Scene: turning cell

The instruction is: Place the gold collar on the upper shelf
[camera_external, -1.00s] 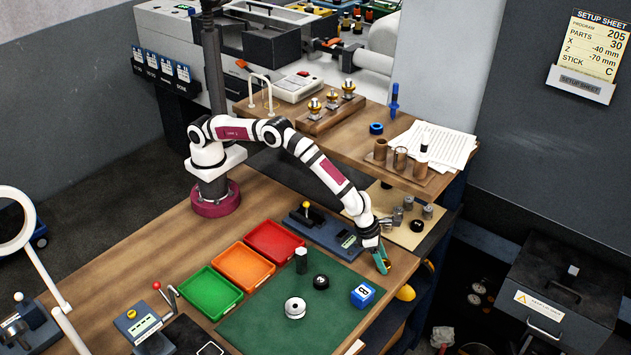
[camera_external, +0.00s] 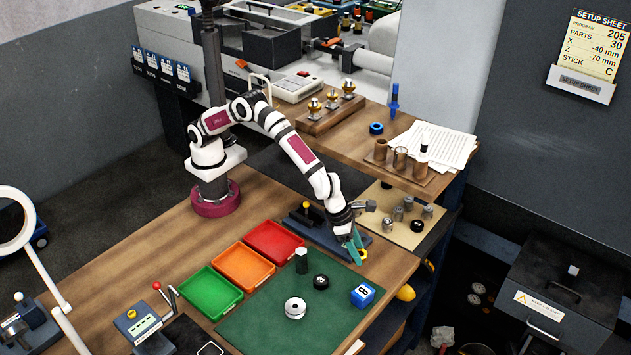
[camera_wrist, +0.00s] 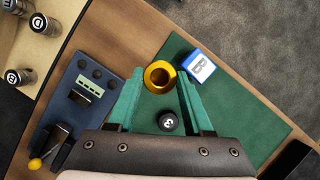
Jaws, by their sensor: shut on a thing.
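The gold collar (camera_wrist: 160,77) is a shiny gold ring between the tips of my green fingers in the wrist view. My gripper (camera_wrist: 158,84) is shut on it. In the external view my gripper (camera_external: 356,250) holds the gold collar (camera_external: 363,254) near the right end of the front bench, beyond the green mat; the fingers hide part of it. The upper shelf (camera_external: 345,143) is the raised wooden surface behind, up and to the right of my arm. It stands higher than the bench.
On the shelf are a block of gold-topped pieces (camera_external: 331,110), a blue ring (camera_external: 376,128), a peg rack (camera_external: 402,167) and papers (camera_external: 440,145). A lower board (camera_external: 405,235) holds metal cylinders. The green mat (camera_external: 330,315) holds a blue B cube (camera_external: 362,295) and a black knob (camera_external: 321,282).

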